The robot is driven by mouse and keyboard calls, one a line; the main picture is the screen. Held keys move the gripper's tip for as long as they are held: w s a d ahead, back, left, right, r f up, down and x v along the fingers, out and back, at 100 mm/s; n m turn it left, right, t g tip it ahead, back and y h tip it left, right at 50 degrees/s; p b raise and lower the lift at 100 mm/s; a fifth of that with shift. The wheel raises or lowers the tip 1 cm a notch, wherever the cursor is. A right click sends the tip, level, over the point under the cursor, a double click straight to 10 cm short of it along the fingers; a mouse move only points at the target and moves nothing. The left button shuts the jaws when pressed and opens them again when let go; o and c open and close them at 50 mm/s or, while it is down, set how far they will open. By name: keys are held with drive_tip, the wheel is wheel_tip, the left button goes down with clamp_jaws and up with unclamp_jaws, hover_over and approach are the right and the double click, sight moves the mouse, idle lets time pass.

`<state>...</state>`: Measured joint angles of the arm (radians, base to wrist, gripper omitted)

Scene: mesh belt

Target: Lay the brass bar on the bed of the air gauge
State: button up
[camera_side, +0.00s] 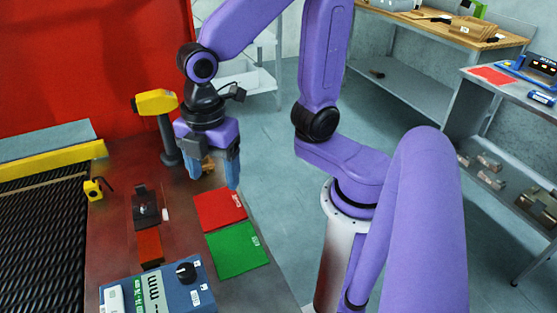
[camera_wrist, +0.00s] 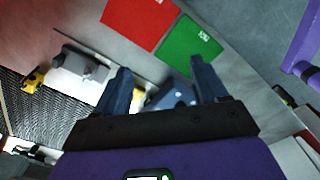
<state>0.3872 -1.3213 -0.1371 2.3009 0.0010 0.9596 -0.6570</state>
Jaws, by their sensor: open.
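My gripper (camera_side: 207,180) is open above the bench near its far end, pointing down. It also shows in the wrist view (camera_wrist: 162,75) with nothing clearly held between its fingers. A small brass-brown piece (camera_side: 208,166) shows between the fingers in the side view; it may be the brass bar, partly hidden, and I cannot tell whether it rests on the bench behind them. A dark instrument on a narrow base (camera_side: 145,204), possibly the air gauge, stands left of the red square. A reddish-brown block (camera_side: 150,247) lies at its near end.
Red (camera_side: 219,208) and green (camera_side: 237,249) squares lie along the bench's right edge. A blue box with a black knob (camera_side: 186,271) is at the front. A yellow-headed stand (camera_side: 156,102) rises behind my gripper. The mesh belt (camera_side: 40,240) lies left.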

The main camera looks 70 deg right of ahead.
drive_tip(key=s+d+f+m, duration=0.1)
drive_tip(key=s+d+m, duration=0.4)
drive_tip(key=s+d, duration=0.3)
drive_tip(key=shift+s+f+m, duration=0.2)
drive_tip(key=shift+s+m, duration=0.1)
drive_tip(key=shift+s, duration=0.5)
